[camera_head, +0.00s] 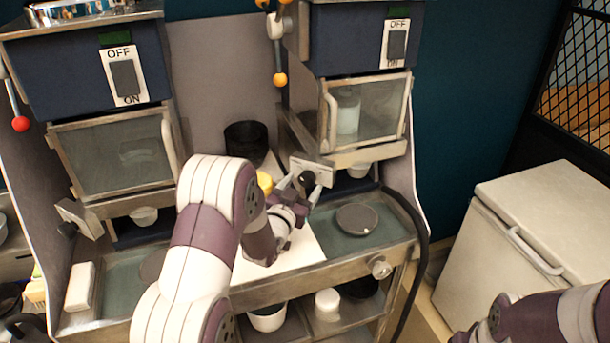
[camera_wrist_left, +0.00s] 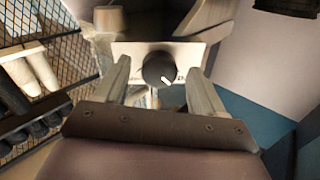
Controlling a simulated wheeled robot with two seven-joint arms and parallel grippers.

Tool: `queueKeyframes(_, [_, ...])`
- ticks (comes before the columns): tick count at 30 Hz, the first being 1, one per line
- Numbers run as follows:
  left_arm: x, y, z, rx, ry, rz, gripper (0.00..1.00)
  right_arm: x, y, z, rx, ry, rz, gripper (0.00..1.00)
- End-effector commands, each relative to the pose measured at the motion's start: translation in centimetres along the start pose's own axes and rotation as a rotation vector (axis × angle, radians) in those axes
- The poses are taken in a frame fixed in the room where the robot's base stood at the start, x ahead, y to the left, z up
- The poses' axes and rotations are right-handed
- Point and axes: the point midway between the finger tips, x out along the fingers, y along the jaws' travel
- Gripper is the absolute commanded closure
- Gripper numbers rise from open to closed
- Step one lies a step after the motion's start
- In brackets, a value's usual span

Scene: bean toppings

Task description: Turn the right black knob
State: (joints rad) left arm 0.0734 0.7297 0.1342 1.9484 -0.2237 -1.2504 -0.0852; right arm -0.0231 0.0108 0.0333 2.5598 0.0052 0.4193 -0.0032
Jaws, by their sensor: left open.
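The right black knob (camera_wrist_left: 159,68), round with a white pointer mark, sits on a pale panel plate (camera_wrist_left: 135,50) in the left wrist view. In the left wrist view the fingers of my left gripper (camera_wrist_left: 158,75) flank the knob with a visible gap on each side; contact cannot be told. The jaws of my right arm, at bottom right, are not visible.
The left machine has its own dark knob (camera_head: 67,229). A grey round dish (camera_head: 356,218) sits on the right counter, and a black cup (camera_head: 245,142) stands behind my arm. A black hose (camera_head: 424,250) runs down the right side. A white chest (camera_head: 540,235) stands at right.

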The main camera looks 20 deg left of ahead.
Motion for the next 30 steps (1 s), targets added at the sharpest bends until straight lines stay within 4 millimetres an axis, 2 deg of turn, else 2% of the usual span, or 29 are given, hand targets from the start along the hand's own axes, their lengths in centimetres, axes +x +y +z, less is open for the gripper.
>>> queueKeyframes(6, [1.7,0.0,0.0,0.000,-0.001,0.000,0.31,-0.7,0.0,-0.1,0.000,0.000,0.000,0.57])
queueKeyframes(14, [1.8,0.0,0.1,0.000,-0.001,0.000,0.31,-0.7,0.0,-0.1,0.000,0.000,0.000,0.57])
queueKeyframes(19, [1.8,0.0,0.1,0.000,-0.001,0.000,0.86,-0.7,0.0,-0.1,0.000,0.000,0.000,0.57])
queueKeyframes(26, [1.7,0.1,0.2,0.009,-0.001,0.001,0.86,-0.4,0.0,0.0,0.000,0.000,0.000,0.57])
queueKeyframes(30, [1.7,0.1,0.4,0.047,0.003,0.000,0.86,0.6,0.0,0.1,0.000,0.000,0.000,0.57])
